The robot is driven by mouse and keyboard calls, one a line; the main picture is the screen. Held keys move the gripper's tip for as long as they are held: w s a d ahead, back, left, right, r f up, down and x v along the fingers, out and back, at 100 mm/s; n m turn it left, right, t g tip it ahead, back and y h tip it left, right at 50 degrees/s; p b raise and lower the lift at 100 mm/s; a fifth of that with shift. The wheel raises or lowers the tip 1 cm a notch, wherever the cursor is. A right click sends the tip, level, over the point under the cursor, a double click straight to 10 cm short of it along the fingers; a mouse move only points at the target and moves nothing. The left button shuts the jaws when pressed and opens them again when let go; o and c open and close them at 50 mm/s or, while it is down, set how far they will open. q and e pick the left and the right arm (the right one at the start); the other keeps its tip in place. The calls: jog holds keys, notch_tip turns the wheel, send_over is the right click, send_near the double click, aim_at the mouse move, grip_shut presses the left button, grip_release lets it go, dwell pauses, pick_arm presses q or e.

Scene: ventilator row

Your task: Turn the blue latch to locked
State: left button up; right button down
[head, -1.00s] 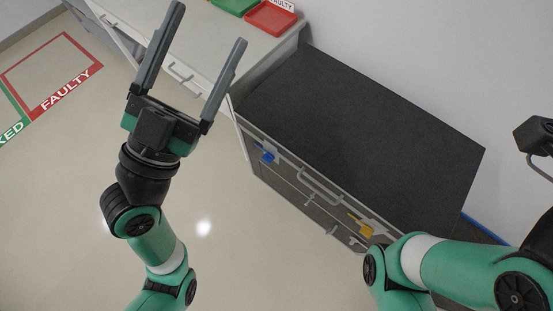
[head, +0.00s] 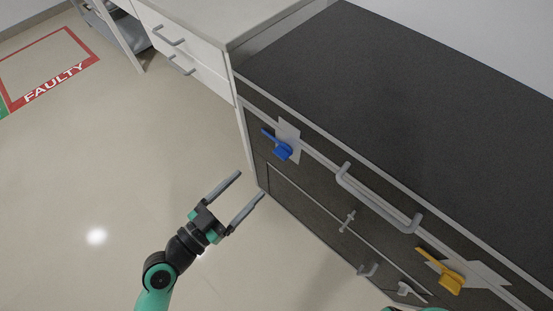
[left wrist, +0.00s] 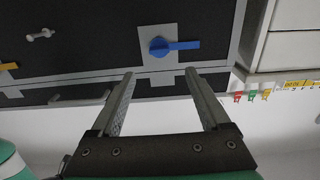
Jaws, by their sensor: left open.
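The blue latch (head: 283,152) sits on a light plate at the upper left of the dark cabinet front. Its lever points up and left in the head view. In the left wrist view the blue latch (left wrist: 172,46) lies beyond the fingertips, its lever pointing right. My left gripper (head: 252,183) is open and empty, in front of the cabinet, below and left of the latch and apart from it. Its two fingers also show in the left wrist view (left wrist: 159,73). My right gripper is out of view.
A yellow latch (head: 450,283) is farther right on the same front. A grey bar handle (head: 378,198) juts out between the latches, with smaller knobs below. White drawers (head: 182,50) stand to the left. The floor at left is clear, with a red FAULTY marking (head: 54,82).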

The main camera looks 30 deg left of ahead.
aim_at(278, 156)
pick_arm(q)
jog(key=p+x, duration=0.1)
jog(key=x, duration=1)
jog(key=shift+w+d, duration=0.1)
jog(key=shift+d, duration=0.05)
grip_shut()
dwell(0.9)
